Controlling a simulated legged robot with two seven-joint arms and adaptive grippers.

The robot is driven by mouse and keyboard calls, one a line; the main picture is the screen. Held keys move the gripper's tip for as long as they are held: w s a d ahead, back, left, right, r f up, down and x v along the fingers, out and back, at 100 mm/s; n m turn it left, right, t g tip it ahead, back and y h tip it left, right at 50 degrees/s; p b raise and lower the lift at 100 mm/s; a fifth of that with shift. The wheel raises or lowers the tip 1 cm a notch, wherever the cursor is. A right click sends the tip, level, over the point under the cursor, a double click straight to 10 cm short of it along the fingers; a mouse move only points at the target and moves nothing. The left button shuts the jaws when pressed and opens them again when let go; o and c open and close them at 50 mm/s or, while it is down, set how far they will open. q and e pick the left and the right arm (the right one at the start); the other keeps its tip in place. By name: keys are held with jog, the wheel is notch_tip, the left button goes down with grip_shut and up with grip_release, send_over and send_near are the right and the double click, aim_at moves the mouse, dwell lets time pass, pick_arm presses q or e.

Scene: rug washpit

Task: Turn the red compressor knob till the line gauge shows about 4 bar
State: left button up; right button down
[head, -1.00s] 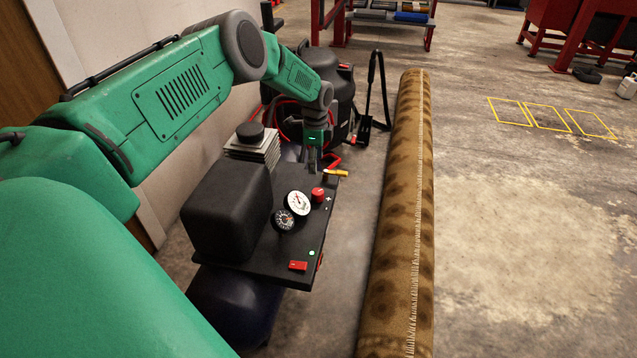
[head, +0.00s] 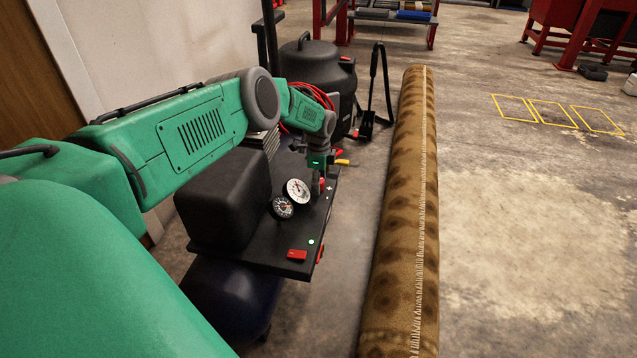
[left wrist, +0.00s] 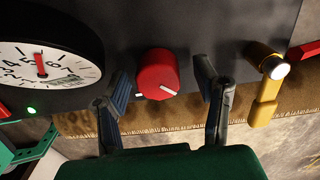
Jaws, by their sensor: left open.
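The red knob (left wrist: 157,72) stands on the compressor's dark panel in the left wrist view, with a white pointer line on it. My left gripper (left wrist: 165,90) is open, with one finger on each side of the knob; I see gaps and cannot tell any contact. In the head view my left gripper (head: 320,183) covers most of the knob. A white gauge (head: 298,190) and a smaller dark gauge (head: 282,207) sit beside it. The large gauge (left wrist: 42,66) is partly cut off in the left wrist view; its reading is unclear. My right gripper is not in view.
A yellow valve (left wrist: 265,85) stands right of the fingers in the left wrist view. The compressor's black housing (head: 225,200) is left of the gauges. A rolled brown rug (head: 400,210) lies to the right, with open floor beyond. A black vacuum (head: 325,75) stands behind.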

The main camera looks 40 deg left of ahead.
pick_arm(q)
jog(key=c, duration=1.2)
jog(key=shift+o, duration=0.2)
jog(key=shift+a, duration=0.15)
jog(key=shift+n, duration=0.4)
jog(key=shift+a+n, duration=0.1)
jog(key=shift+n, duration=0.5)
jog(key=shift+s+n, duration=0.1)
jog(key=shift+n, duration=2.2)
jog(key=shift+a, duration=0.1)
jog(key=o, duration=1.2)
jog(key=shift+f, duration=0.1)
jog(key=shift+c, duration=0.2)
